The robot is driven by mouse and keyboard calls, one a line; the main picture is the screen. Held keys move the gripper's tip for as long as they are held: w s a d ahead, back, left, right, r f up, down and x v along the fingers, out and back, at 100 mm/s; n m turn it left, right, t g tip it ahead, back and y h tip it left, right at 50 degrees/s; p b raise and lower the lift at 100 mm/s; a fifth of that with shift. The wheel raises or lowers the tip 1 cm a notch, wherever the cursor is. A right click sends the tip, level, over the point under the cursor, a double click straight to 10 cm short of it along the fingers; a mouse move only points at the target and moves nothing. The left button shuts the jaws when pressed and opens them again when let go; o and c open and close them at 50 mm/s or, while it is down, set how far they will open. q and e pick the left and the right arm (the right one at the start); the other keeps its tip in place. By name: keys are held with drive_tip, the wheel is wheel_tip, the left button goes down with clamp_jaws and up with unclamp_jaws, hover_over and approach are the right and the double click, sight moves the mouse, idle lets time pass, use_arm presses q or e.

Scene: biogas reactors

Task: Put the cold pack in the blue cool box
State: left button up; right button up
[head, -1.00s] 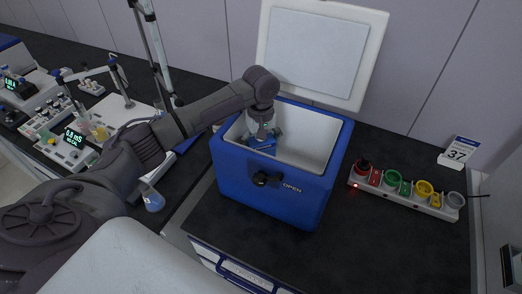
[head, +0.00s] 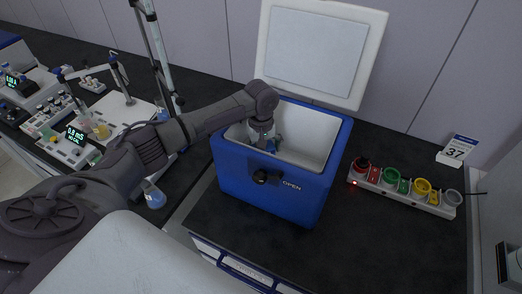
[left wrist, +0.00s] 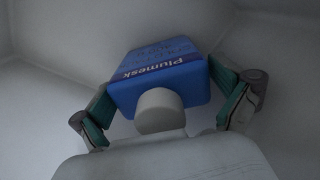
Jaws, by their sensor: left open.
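The blue cool box (head: 250,192) stands on the dark bench with its white-lined lid (head: 315,50) raised at the back. My left gripper (head: 271,146) reaches down inside it from above. In the left wrist view, the cold pack (left wrist: 165,78) is a blue block with a white cap and a "Plumesk" label. It is inside the white-walled box, between the two green-padded fingers of my open left gripper (left wrist: 166,108). Whether the pads touch it is unclear. In the head view the pack is mostly hidden by the gripper and the front wall. My right gripper is not in view.
A flask with blue liquid (head: 154,197) and lab instruments (head: 75,138) are on the left. The bench in front of the rack is clear.

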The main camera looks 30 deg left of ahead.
use_arm(q)
drive_tip(key=shift+r, duration=0.2)
wheel_tip(320, 180, up, 11)
drive_tip(key=b, duration=0.2)
drive_tip(key=shift+f+b, duration=0.2)
drive_tip(key=shift+b, duration=0.15)
drive_tip(key=shift+r, duration=0.7)
